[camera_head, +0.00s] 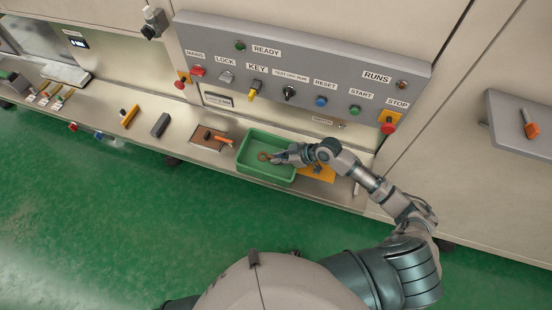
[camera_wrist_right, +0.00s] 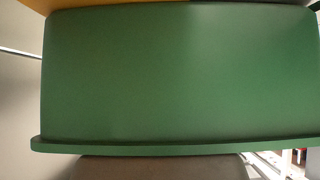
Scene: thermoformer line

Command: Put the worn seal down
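The worn seal is a small brown-orange ring (camera_head: 263,157) seen over the inside of the green tray (camera_head: 268,178). My right gripper (camera_head: 273,157) reaches in from the right over the tray's right side, its fingertips at the ring's right edge. It looks shut on the ring, though the fingers are small. The ring appears above the tray floor; its exact height is unclear. The right wrist view shows a broad green face of the tray (camera_wrist_right: 180,75) and its rim close up, with neither ring nor fingers. My left gripper is out of view.
A yellow mat (camera_head: 318,172) lies right of the tray, partly under my arm. Left of the tray is a brown board (camera_head: 205,142) with an orange-handled tool (camera_head: 222,140). A control panel (camera_head: 300,65) with knobs and buttons rises behind.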

